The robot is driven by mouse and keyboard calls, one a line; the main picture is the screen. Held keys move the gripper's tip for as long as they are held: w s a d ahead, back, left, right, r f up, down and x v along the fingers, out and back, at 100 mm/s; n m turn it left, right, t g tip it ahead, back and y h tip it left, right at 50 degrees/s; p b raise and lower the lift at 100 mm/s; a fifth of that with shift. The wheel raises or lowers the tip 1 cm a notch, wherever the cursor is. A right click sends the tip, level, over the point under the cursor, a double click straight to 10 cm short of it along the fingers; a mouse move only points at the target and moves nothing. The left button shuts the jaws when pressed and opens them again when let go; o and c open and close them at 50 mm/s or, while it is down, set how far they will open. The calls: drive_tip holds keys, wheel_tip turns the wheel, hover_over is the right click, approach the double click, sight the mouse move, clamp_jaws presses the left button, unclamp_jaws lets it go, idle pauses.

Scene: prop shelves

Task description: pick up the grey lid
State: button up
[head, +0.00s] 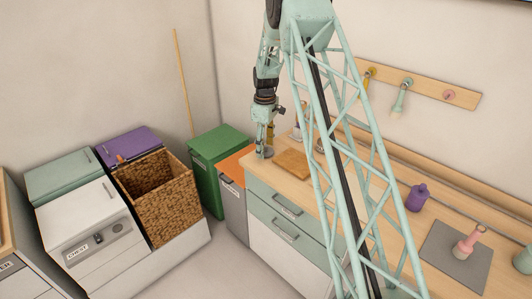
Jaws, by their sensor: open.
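A small round grey thing, which looks like the grey lid (268,155), lies at the far left end of the wooden counter. My gripper (264,150) points straight down over it, with the fingertips at or just above it. The gripper is open. The fingers cover part of the lid, and I cannot tell whether they touch it.
A wooden board (293,163) lies just right of the gripper. Behind it stand small items, partly hidden by my lattice column. A purple bottle (416,197) and a grey mat (455,253) with a pink item (468,241) are farther right. An orange-topped bin (236,165) stands left of the counter.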

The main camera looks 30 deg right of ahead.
drive_tip(key=shift+c, duration=0.5)
drive_tip(key=c, duration=0.7)
drive_tip(key=shift+r, duration=0.15)
drive_tip(key=shift+r, duration=1.65)
drive_tip(key=s, duration=0.5)
drive_tip(key=s+r, duration=0.1)
drive_tip(key=s, duration=1)
drive_tip(key=shift+d+r+p, duration=0.25)
drive_tip(key=shift+d+p, duration=0.05)
